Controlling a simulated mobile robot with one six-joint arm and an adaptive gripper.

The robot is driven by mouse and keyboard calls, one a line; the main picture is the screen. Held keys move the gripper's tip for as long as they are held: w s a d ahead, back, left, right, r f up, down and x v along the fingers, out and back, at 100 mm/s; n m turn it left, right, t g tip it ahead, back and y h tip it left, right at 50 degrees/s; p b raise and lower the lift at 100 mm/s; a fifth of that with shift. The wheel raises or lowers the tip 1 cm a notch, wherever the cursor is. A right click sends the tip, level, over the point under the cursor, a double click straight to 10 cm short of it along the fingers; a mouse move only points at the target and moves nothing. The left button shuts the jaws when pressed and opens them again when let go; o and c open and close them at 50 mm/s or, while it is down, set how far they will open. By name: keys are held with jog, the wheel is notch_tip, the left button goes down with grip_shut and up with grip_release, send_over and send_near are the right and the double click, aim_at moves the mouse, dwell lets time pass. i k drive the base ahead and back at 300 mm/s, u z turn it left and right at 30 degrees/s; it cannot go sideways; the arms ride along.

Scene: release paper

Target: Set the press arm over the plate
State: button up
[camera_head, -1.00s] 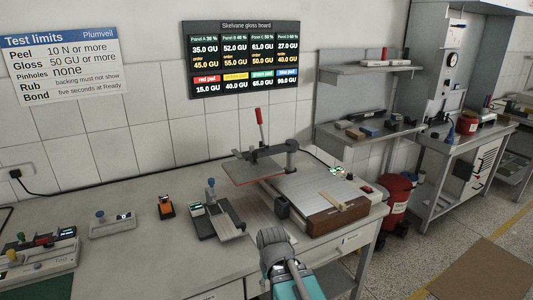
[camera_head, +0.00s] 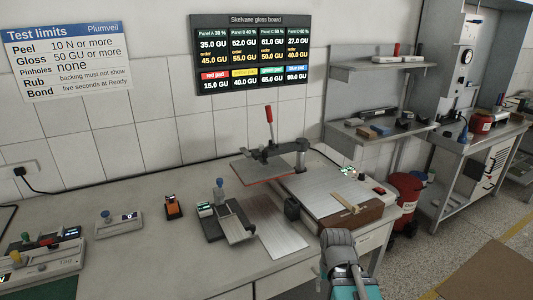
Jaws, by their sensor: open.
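The press stands at the back of the bench. Its dark press arm (camera_head: 277,153) reaches left from a round post (camera_head: 301,157) and has an upright red handle (camera_head: 269,115). A flat reddish-edged platen (camera_head: 262,168) hangs under the arm, out to the left of the base. The flat grey plate (camera_head: 318,191) lies bare on the press base, right of the platen. My gripper (camera_head: 338,238) is in front of the base's near right corner, apart from the press arm. It is open and holds nothing I can see; its fingertips are hard to make out.
A pale sheet (camera_head: 272,228) and a grey device (camera_head: 228,220) lie to the left. Red canisters (camera_head: 405,192) stand beyond the bench's right end.

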aim_at(301, 144)
jog(key=u, duration=0.05)
jog(key=k, duration=0.85)
jog(key=u, duration=0.3)
jog(key=i, duration=1.3)
jog(key=z, duration=0.1)
